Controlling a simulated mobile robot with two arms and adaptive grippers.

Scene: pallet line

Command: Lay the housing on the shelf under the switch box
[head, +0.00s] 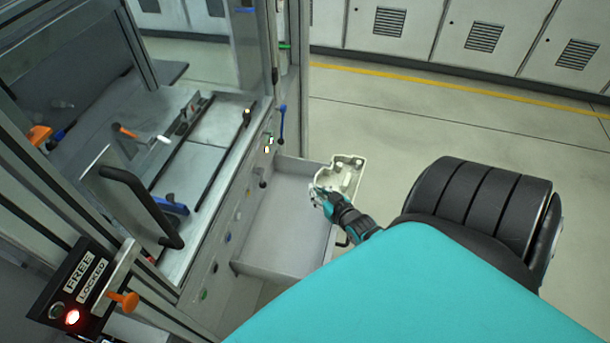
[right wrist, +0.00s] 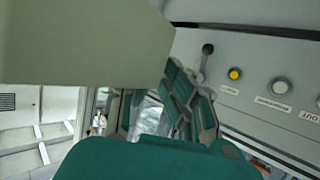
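The housing (head: 347,172), a cream-coloured part with an irregular outline, is above the far right corner of an open drawer in the head view. My right gripper (head: 322,196) is at its near left edge and appears shut on it. In the right wrist view a pale beige surface (right wrist: 80,40), probably the housing, fills the upper left beside the teal fingers (right wrist: 160,105). The box marked FREE and LOCKED (head: 85,285), with a red light and orange lever, is at lower left. I cannot make out a shelf under it. My left gripper is out of view.
The open grey drawer (head: 285,225) looks empty and juts from the machine front. A black handle (head: 140,205) stands out from the frame. Knobs and levers line the panel; a yellow button (right wrist: 235,74) shows in the wrist view. Open floor (head: 450,130) lies to the right.

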